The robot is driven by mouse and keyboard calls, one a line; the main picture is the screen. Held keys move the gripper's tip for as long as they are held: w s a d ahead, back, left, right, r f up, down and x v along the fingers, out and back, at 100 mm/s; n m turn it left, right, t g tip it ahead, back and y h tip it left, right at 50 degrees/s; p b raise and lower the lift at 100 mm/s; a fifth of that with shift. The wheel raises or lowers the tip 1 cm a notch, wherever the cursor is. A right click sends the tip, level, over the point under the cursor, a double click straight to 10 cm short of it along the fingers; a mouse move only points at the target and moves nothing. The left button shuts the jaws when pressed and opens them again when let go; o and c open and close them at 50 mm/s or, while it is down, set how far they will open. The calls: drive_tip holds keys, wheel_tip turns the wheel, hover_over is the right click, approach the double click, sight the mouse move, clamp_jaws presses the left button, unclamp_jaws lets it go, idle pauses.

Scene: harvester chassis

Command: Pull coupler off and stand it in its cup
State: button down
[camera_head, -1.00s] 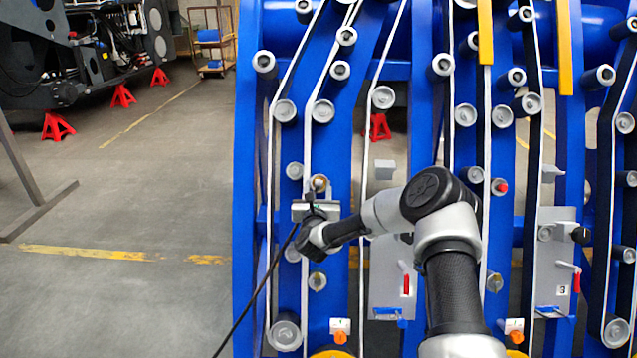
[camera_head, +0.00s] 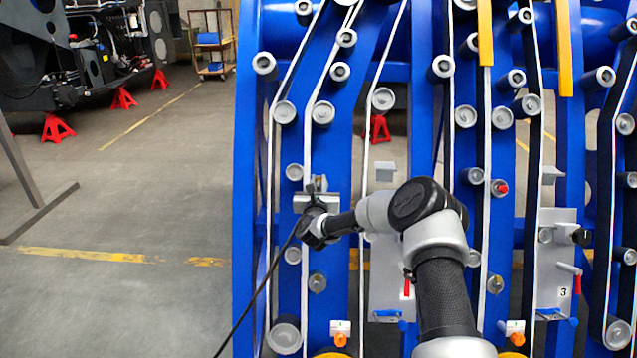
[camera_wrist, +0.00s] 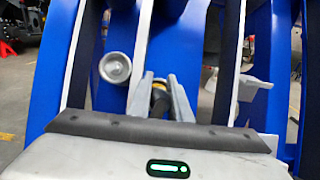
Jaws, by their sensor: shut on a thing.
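My gripper (camera_head: 317,186) is at the left blue plate of the chassis, with its fingers pointing at the plate. In the wrist view, its two grey fingers (camera_wrist: 160,86) are closed on a small dark and brass-yellow coupler (camera_wrist: 159,97). The wrist bar hides the coupler's lower part. In the head view, the fingers and gripper body cover the coupler. I cannot tell whether it is still seated on its fitting. I cannot identify the cup with certainty.
Grey rollers (camera_head: 323,112) and white belts (camera_head: 307,130) surround the gripper. A grey panel (camera_head: 385,270) with a red handle (camera_head: 407,288) stands right of it. A grey bracket (camera_head: 385,171) juts out above that panel. A black cable (camera_head: 262,290) hangs from the wrist. Open floor lies left.

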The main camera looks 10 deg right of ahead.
sight(318, 182)
drive_tip(key=shift+s+a+r+p, duration=0.15)
drive_tip(key=shift+s+r, duration=0.35)
drive_tip(key=shift+s, duration=0.3)
drive_tip(key=shift+s+a+r+p, duration=0.15)
drive_tip(key=shift+s+r, duration=0.3)
drive_tip(key=shift+s, duration=0.3)
drive_tip(key=s+f+n+y, duration=0.2)
drive_tip(key=s+f+y, duration=0.1)
drive_tip(key=s, duration=2.6)
wheel_tip(318, 182, up, 19)
drive_tip(key=p, duration=1.8)
drive_tip(key=shift+w+f+p, duration=0.2)
drive_tip(key=shift+w+p, duration=0.15)
drive_tip(key=shift+p, duration=0.05)
drive_tip(key=shift+d+f, duration=0.1)
drive_tip(key=shift+f, duration=0.05)
